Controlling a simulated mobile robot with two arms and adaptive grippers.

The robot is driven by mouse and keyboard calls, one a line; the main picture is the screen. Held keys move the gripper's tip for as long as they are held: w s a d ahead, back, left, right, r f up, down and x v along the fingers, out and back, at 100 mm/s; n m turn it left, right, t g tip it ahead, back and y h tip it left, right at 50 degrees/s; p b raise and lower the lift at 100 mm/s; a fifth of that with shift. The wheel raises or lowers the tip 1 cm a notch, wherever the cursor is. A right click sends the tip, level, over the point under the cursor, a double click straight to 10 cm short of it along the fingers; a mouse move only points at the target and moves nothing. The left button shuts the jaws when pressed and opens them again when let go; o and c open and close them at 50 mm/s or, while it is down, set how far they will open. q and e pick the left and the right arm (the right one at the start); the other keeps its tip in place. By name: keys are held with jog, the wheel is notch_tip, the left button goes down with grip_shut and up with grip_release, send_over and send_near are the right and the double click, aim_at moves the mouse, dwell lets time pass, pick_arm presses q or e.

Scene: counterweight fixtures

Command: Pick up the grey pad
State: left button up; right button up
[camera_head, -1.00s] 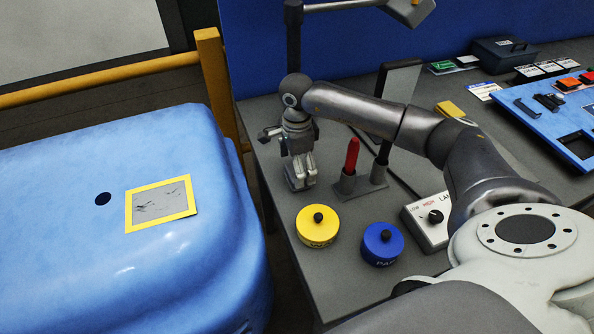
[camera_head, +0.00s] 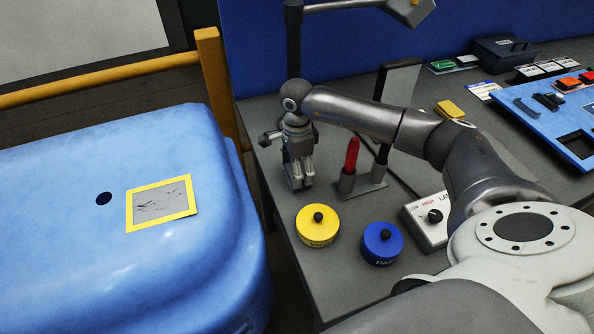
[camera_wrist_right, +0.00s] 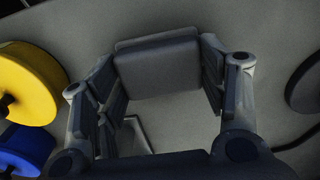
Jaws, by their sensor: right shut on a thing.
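The grey pad (camera_wrist_right: 158,65) is a dark grey block with rounded edges, between the fingertips of my right gripper in the right wrist view (camera_wrist_right: 160,85). The fingers are shut on its two sides. In the head view my right gripper (camera_head: 301,174) points down, low over the left part of the grey table. The pad is hard to make out there against the fingers and the table. I cannot tell whether it still touches the table. My left gripper is not in view.
A yellow knobbed disc (camera_head: 317,231) and a blue one (camera_head: 381,249) stand in front of my right gripper. A holder with a red pen (camera_head: 351,156) stands close to its right. A lamp post (camera_head: 294,45) rises behind. A blue casing (camera_head: 70,220) lies left.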

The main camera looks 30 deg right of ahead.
jog(key=shift+r, duration=0.15)
jog(key=shift+w+r+b, duration=0.1)
jog(key=shift+r+b, duration=0.15)
jog(key=shift+b, duration=0.1)
notch_tip(320, 180, up, 3)
jog(key=shift+a+f+b, duration=0.15)
jog(key=shift+f+b, duration=0.05)
jog(key=shift+b, duration=0.6)
jog(key=s+a+r+b, duration=0.3)
jog(key=s+a+r, duration=0.4)
jog(key=a+r, duration=0.2)
jog(key=a, duration=0.2)
jog(key=shift+s+a+r+b, duration=0.25)
jog(key=shift+a+r+b, duration=0.05)
jog(key=shift+a+b, duration=0.05)
